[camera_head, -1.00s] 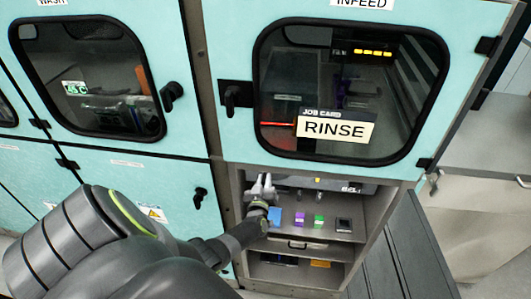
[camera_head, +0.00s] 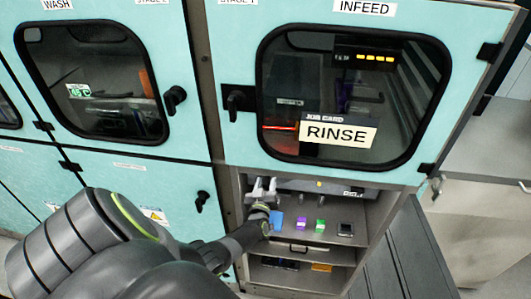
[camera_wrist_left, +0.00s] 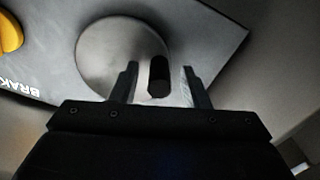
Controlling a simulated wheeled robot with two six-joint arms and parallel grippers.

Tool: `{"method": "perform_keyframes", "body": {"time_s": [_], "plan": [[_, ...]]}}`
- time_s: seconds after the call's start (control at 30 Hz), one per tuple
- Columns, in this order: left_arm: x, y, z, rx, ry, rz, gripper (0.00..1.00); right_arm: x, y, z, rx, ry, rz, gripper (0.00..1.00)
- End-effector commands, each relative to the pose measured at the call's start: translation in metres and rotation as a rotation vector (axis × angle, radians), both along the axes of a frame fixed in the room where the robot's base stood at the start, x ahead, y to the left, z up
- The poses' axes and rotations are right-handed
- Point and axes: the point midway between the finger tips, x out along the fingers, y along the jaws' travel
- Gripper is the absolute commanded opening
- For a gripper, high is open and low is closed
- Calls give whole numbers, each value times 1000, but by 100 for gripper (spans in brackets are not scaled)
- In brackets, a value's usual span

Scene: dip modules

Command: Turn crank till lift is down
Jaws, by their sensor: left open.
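The crank shows in the left wrist view as a round grey disc (camera_wrist_left: 105,55) with a black upright handle (camera_wrist_left: 158,77). My left gripper (camera_head: 263,187) is in the upper left of the open bay under the INFEED door. In the left wrist view its fingers stand open on either side of the handle, with visible gaps. The handle is hidden in the head view. Behind the dark WASH window (camera_head: 95,85) some equipment shows dimly; I cannot tell which part is the lift or its height. My right gripper is not in view.
A yellow part (camera_wrist_left: 10,35) sits beside lettering reading BRAK. The RINSE card (camera_head: 338,132) is on the INFEED window above.

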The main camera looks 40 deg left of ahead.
Motion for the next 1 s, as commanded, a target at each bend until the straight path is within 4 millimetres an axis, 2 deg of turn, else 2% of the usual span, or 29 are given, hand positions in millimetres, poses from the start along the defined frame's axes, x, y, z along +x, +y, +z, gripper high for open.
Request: {"method": "perform_keyframes", "body": {"time_s": [0.13, 0.27, 0.67, 1.0], "plan": [[-3, -2, 0, -2, 1, -1, 41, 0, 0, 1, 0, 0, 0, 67], [-14, -9, 0, -2, 2, -1, 41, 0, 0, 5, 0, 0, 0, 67], [-79, -48, -1, -3, 1, 1, 41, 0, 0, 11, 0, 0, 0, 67], [-133, -81, -2, -2, 1, 1, 41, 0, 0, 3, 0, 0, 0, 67]]}}
